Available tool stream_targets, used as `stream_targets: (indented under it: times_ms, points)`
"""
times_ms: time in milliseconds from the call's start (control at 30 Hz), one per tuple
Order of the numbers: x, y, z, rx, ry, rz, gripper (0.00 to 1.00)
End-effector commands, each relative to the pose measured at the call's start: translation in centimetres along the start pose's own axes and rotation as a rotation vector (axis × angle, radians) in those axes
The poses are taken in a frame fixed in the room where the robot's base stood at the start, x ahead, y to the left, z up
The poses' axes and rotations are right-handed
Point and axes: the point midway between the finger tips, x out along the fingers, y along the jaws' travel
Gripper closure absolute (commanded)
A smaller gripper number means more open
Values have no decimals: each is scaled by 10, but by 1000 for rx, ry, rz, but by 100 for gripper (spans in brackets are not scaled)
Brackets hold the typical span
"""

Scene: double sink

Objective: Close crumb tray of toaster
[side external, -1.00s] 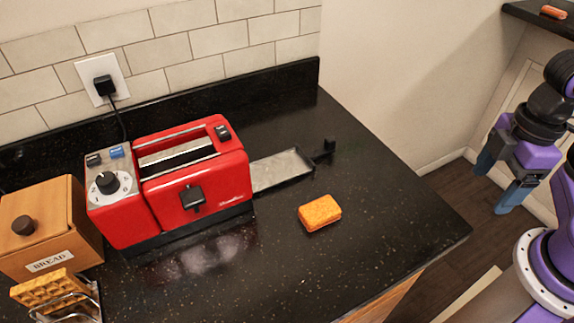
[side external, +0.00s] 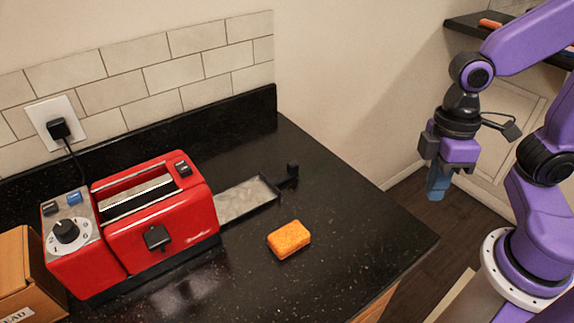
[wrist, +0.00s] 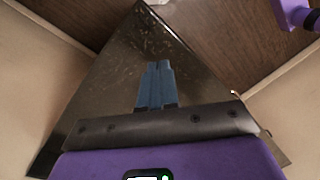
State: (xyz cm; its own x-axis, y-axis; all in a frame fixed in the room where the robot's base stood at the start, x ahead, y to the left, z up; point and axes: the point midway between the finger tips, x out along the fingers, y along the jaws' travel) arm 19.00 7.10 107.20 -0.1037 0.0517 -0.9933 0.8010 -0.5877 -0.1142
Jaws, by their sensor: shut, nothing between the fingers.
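The red toaster (side external: 160,236) stands on the black counter at the left of the side view. Its crumb tray (side external: 243,199) sticks out from the toaster's right side, lying flat, with a black handle (side external: 289,176) at its outer end. My gripper (side external: 437,190) is to the right of the tray, beyond the counter's right edge and apart from it. Its blue fingers point down, shut and empty. In the wrist view the fingers (wrist: 156,82) are together, with the dark counter behind them; neither the tray nor the toaster shows there.
An orange sponge (side external: 289,240) lies on the counter just in front of the tray. A wooden bread box (side external: 28,272) stands left of the toaster. A tiled wall and black backsplash (side external: 200,121) run behind. The counter's right part is clear.

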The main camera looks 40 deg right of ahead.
Motion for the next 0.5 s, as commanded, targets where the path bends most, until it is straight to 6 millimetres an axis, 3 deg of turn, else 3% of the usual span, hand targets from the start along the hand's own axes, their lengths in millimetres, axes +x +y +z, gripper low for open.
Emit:
stream_targets:
  times_ms: [267, 500]
  points:
    - [-1, 51, -65, 306, 13, -246, 100]
    - [1, 130, -110, 548, 133, -453, 100]
